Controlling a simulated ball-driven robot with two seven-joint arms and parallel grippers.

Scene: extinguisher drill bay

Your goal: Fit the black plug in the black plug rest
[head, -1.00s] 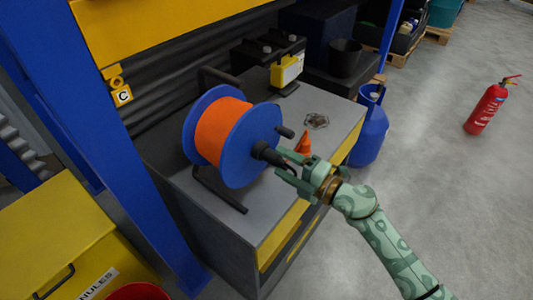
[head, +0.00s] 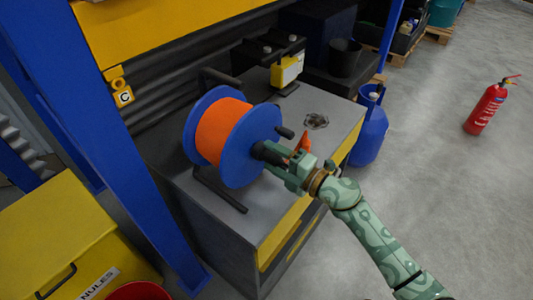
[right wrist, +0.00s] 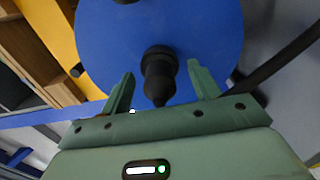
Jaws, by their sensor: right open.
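The black plug (head: 262,152) sticks out from the blue face of the cable reel, near its middle. In the right wrist view the plug (right wrist: 158,72) points toward me, with its narrow end nearest. My right gripper (head: 279,163) is at the plug. Its two green fingers are open, one on each side of the plug in the right wrist view (right wrist: 160,88), with gaps on both sides. I cannot clearly tell the black plug rest apart from the plug's dark base against the reel. My left gripper is not in view.
The blue reel (head: 250,155) with orange cable (head: 218,130) stands on a grey bench top (head: 335,135). An orange cone (head: 304,141) stands just behind my gripper. A yellow and black box (head: 287,70) is farther back. A blue gas bottle (head: 369,135) stands beyond the bench.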

